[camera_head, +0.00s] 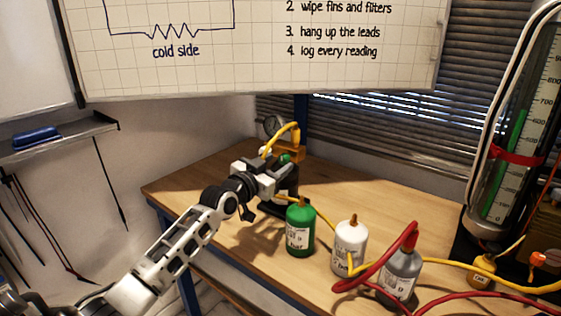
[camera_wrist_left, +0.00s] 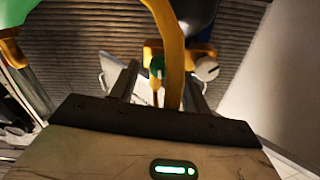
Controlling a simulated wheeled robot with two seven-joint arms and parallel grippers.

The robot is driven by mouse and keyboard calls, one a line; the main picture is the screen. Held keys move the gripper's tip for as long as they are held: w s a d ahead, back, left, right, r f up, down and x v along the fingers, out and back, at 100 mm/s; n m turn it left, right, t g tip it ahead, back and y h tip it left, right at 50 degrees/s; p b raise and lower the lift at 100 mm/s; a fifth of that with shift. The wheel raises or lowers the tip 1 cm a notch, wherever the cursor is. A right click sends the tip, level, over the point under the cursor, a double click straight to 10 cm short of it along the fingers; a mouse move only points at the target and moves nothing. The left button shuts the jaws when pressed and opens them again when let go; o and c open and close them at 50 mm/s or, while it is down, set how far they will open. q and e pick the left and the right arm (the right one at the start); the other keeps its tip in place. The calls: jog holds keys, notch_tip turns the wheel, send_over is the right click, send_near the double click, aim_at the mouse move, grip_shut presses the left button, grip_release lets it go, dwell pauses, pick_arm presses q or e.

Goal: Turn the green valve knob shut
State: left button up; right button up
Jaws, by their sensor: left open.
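The green valve knob (camera_head: 284,158) is at the back of the bench, on the yellow-hosed gauge rig. It is small and partly hidden by my left gripper (camera_head: 277,170). In the left wrist view, the green knob (camera_wrist_left: 157,66) shows between the two fingers of my open left gripper (camera_wrist_left: 160,80). I cannot tell whether the fingers touch it. A yellow hose (camera_wrist_left: 168,30) passes beside the knob there, across the gap between the fingers. A white round knob (camera_wrist_left: 206,69) is to its right. My right gripper is in neither view.
A pressure gauge (camera_head: 273,126) is behind the gripper. A tall graduated cylinder (camera_head: 515,130) stands right.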

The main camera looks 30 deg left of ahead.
aim_at(284, 159)
pick_arm(q)
jog(key=shift+w, duration=1.25)
jog(key=c, duration=1)
